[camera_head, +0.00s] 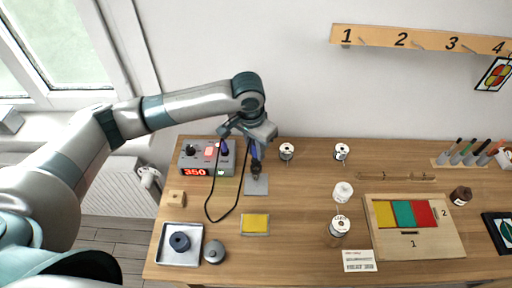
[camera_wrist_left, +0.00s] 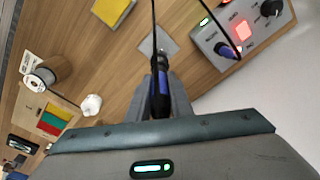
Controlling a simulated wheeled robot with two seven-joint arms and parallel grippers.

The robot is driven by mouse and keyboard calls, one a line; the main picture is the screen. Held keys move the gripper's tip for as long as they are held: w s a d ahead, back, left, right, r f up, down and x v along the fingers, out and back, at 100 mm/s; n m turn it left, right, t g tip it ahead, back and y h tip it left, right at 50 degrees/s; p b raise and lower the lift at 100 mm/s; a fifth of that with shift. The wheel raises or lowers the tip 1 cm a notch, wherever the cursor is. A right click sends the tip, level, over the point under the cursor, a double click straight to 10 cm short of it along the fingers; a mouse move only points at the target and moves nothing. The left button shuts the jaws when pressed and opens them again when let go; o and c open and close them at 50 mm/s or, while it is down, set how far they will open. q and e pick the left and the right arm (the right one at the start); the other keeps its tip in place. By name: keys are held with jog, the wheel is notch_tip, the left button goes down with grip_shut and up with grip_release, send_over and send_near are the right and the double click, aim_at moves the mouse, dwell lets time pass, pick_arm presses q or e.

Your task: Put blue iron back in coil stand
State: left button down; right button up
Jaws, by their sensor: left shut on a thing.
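My left gripper (camera_head: 256,145) is shut on the blue iron (camera_head: 254,152), a dark tool with a blue grip, above the back left of the table. In the left wrist view the blue iron (camera_wrist_left: 161,86) sits between the fingers with its black cord running up and away. A grey plate (camera_head: 257,187), apparently the base of the coil stand, lies just below the iron; it also shows in the left wrist view (camera_wrist_left: 147,48). Any coil is not clearly visible, and whether the iron touches the stand cannot be told. My right gripper is out of view.
A grey control station (camera_head: 208,158) with a red 350 display stands left of the iron. The black cord (camera_head: 207,208) loops over the table. A yellow sponge (camera_head: 255,224), a metal tray (camera_head: 180,245) and spools (camera_head: 286,152) are nearby. A wooden board (camera_head: 440,239) lies right.

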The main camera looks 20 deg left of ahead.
pick_arm(q)
jog(key=shift+p, duration=0.55)
dwell(0.8)
jog(key=shift+f, duration=1.6)
dwell(0.7)
jog(key=c, duration=1)
grip_release()
jog(key=shift+r, duration=3.5)
